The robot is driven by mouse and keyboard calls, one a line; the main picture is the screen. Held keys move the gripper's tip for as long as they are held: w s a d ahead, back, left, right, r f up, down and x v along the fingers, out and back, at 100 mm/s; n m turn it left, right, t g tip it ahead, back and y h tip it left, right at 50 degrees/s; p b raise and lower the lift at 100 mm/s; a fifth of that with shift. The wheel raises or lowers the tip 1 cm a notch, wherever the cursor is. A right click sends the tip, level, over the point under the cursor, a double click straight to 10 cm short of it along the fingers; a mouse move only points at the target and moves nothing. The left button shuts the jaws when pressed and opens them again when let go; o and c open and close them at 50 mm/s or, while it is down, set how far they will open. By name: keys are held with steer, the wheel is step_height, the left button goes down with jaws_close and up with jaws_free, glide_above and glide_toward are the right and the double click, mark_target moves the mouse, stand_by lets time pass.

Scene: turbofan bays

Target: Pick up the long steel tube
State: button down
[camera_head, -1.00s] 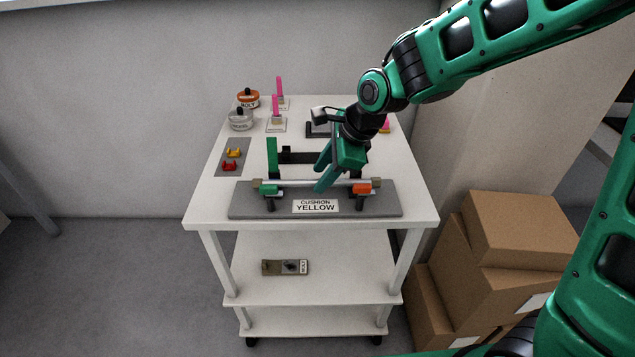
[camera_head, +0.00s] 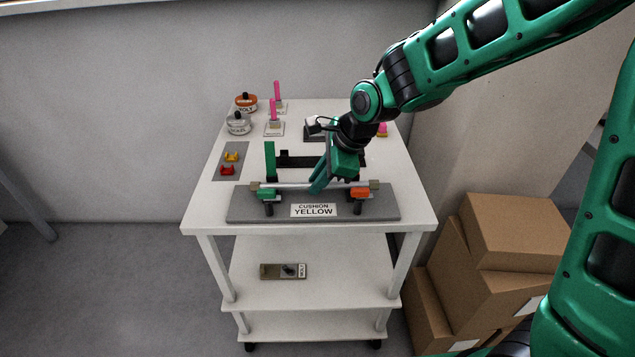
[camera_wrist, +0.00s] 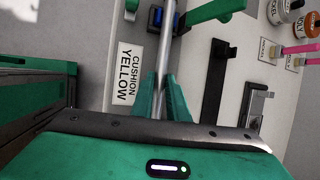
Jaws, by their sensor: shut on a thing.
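The long steel tube (camera_head: 295,186) lies across the picture at the grey stand (camera_head: 240,212), which bears the label "CUSHION YELLOW". The tube has tan end pieces. Near its ends are two stand supports, one with a green block (camera_head: 267,195) and one with an orange block (camera_head: 360,193). My gripper (camera_head: 316,188) is shut on the tube near its middle, from above. In the wrist view the tube (camera_wrist: 176,45) runs between the two green fingers (camera_wrist: 163,85). I cannot tell surely whether the tube is clear of its supports.
Behind the tube stand a green post (camera_head: 270,162) and a black bar fixture (camera_head: 297,157). A grey mat (camera_head: 235,148) with red and yellow clips lies left. Labelled jars (camera_head: 239,124) and pink-handled items (camera_head: 275,112) stand at the back. Cardboard boxes (camera_head: 520,230) are right of the cart.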

steer(key=r, duration=0.4)
steer(key=shift+s+a+r, duration=0.3)
steer(key=shift+a, duration=0.05)
steer(key=s+a+r, duration=0.6)
steer(key=s+a, duration=0.1)
steer(key=a, duration=0.1)
steer(key=shift+r, duration=0.15)
steer(key=shift+s, duration=0.1)
